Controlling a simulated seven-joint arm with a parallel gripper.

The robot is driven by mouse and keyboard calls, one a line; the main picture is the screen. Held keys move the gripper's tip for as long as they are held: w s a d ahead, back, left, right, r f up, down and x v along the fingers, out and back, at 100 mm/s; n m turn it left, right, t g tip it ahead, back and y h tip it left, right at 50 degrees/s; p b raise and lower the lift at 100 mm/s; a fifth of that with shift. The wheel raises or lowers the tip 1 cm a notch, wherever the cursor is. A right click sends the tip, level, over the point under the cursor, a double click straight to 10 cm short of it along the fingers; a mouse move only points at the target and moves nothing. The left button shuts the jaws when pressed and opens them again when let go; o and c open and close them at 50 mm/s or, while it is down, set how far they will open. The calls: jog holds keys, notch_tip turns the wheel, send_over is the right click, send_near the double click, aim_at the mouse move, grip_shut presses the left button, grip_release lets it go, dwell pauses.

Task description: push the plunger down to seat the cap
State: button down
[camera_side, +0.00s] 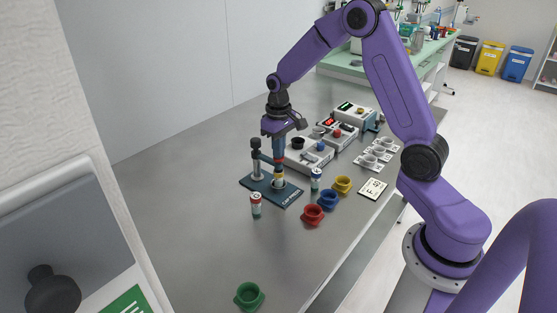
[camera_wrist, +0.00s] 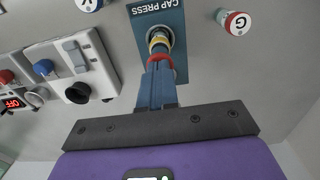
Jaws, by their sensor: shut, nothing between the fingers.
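The cap press (camera_side: 286,199) has a dark blue base labelled CAP PRESS, also seen in the wrist view (camera_wrist: 158,14). Its upright post (camera_side: 256,163) stands at the left of the base. My gripper (camera_side: 279,159) points straight down over the base with its fingers shut and empty. In the wrist view the fingertips (camera_wrist: 158,66) meet or overlap the red ring (camera_wrist: 160,59) at the plunger's top; whether they touch it is unclear. Below is a yellow band (camera_wrist: 159,42), also seen in the side view (camera_side: 279,177). The vial and its cap are mostly hidden.
A red-capped vial (camera_side: 256,204) stands in front of the press and a blue-marked one (camera_side: 316,179) right of it. Red (camera_side: 313,215), blue (camera_side: 328,200), yellow (camera_side: 342,185) and green (camera_side: 249,296) cups stand nearby. A control box (camera_side: 309,155) is close behind. The left tabletop is clear.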

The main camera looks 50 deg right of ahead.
notch_tip(320, 180, up, 8)
dwell(0.9)
jog(key=shift+a+f, duration=0.1)
jog(key=s+a+r+n, duration=0.2)
jog(key=s+a+n, duration=0.3)
jog(key=s+a, duration=0.75)
jog(key=s+f+n, duration=0.1)
jog(key=s+n, duration=0.6)
jog(key=s, duration=1.2)
jog(key=shift+s+n, duration=0.25)
jog(key=shift+n, duration=0.05)
